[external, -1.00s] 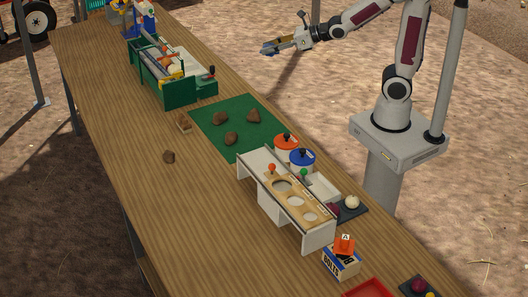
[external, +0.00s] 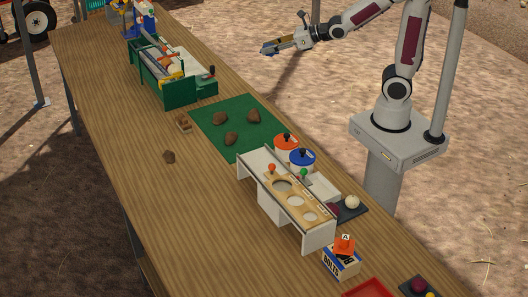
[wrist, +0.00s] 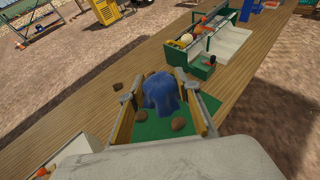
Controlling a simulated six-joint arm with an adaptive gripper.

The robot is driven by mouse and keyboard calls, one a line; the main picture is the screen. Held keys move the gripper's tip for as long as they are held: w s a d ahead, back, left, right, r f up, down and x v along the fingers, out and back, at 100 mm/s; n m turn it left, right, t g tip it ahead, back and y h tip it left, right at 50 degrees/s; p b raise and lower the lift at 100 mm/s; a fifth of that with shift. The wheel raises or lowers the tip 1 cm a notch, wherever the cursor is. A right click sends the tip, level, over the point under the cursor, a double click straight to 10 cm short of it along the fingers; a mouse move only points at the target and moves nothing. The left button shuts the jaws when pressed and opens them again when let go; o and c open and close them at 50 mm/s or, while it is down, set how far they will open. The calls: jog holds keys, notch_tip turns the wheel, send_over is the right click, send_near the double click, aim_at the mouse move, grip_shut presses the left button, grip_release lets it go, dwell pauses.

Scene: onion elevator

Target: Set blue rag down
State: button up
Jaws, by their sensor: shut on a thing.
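The blue rag (wrist: 161,92) shows in the wrist view as a bunched blue shape between the fingers of my gripper (wrist: 162,98). My gripper is shut on it, and from this view the rag covers part of the green mat (wrist: 148,130). In the external view my gripper (external: 268,49) is in the air off the table's right edge, beyond the mat. The rag is hard to make out there.
The wooden table (external: 115,120) holds the green mat (external: 213,109) with several brown lumps. A green-and-white device (external: 165,82) stands at the far end. A white stand with round holes (external: 285,200) and a bolts box (external: 341,262) are nearer. Bare wood lies along the left side.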

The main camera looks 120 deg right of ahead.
jog(key=shift+s+d, duration=0.1)
jog(key=shift+s+d+f, duration=0.15)
jog(key=shift+d+f, duration=0.1)
jog(key=shift+f, duration=0.3)
jog(key=w+d+f+n+t+y, duration=0.1)
jog(key=w+d+f, duration=0.1)
jog(key=d+f, duration=0.5)
jog(key=w+d+f+n+y, duration=0.1)
jog(key=d+f, duration=0.1)
jog(key=f, duration=0.8)
jog(key=w+f+n+t+y, duration=0.2)
jog(key=w+f+n+y, duration=0.15)
jog(key=f, duration=0.25)
jog(key=w+a+r+n+y, duration=0.2)
jog(key=w+a+y, duration=0.1)
jog(key=w+a, duration=0.1)
jog(key=shift+w+a+r, duration=0.2)
jog(key=shift+w+a, duration=0.15)
jog(key=shift+a, duration=0.1)
jog(key=shift+f+n, duration=0.1)
jog(key=shift+n, duration=0.15)
jog(key=shift+f, duration=2.8)
